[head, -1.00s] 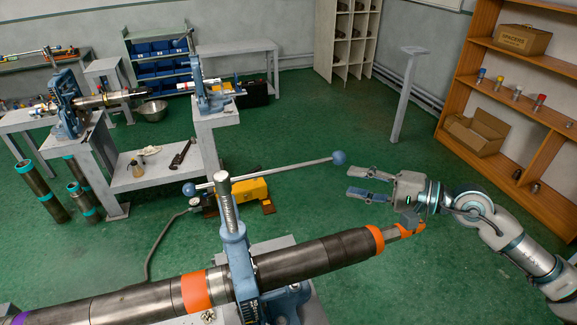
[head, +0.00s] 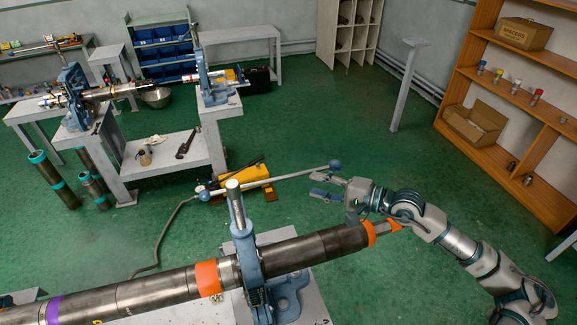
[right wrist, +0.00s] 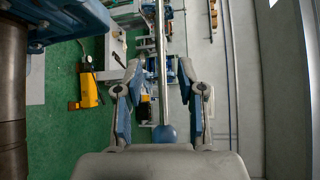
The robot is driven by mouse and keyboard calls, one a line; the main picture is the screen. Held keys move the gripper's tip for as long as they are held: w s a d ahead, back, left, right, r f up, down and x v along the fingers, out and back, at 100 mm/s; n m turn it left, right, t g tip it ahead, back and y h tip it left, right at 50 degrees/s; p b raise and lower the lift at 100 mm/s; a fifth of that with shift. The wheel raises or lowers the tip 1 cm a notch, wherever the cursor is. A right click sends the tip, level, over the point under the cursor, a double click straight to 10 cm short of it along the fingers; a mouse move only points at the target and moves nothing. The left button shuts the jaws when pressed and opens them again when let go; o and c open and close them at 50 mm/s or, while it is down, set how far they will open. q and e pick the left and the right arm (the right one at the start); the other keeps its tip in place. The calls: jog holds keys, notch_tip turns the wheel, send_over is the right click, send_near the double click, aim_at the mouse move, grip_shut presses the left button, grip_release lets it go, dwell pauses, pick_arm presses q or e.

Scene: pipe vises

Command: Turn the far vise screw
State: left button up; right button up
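The nearest vise (head: 245,245) is blue and clamps a long dark pipe (head: 310,247) with orange bands. A thick steel screw (head: 236,205) rises from its top. A steel handle bar (head: 285,175) with blue ball ends crosses by the screw's top, its right ball (head: 335,165) out to the right. My right gripper (head: 315,185) is open and empty by that right end. In the right wrist view, the bar (right wrist: 161,60) lies in line between the spread fingers (right wrist: 160,68), with the ball (right wrist: 164,133) toward the palm. Contact cannot be told. My left gripper is out of view.
Two more blue vises (head: 213,80) hold a pipe on tables at the back left. A yellow pump (head: 252,175) sits on the floor behind the near vise. A wooden shelf (head: 490,150) stands at the right. Green floor (head: 420,170) is clear between.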

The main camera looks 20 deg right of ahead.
aim_at(283, 176)
jog(key=p+x, duration=0.1)
jog(key=x, duration=0.2)
jog(key=p+x, duration=0.1)
jog(key=x, duration=0.2)
jog(key=p+x, duration=0.1)
jog(key=x, duration=0.2)
jog(key=shift+s+a+r, duration=0.15)
jog(key=shift+a+r, duration=0.1)
jog(key=shift+a, duration=0.45)
jog(key=shift+w+a+f, duration=0.1)
jog(key=shift+w+f, duration=0.05)
jog(key=shift+w, duration=0.1)
jog(key=shift+w+f+p, duration=0.1)
jog(key=shift+p, duration=0.2)
jog(key=shift+d+f, duration=0.1)
jog(key=shift+d, duration=0.5)
jog(key=shift+a, duration=0.25)
jog(key=c, duration=0.7)
jog(key=shift+a, duration=0.2)
grip_shut()
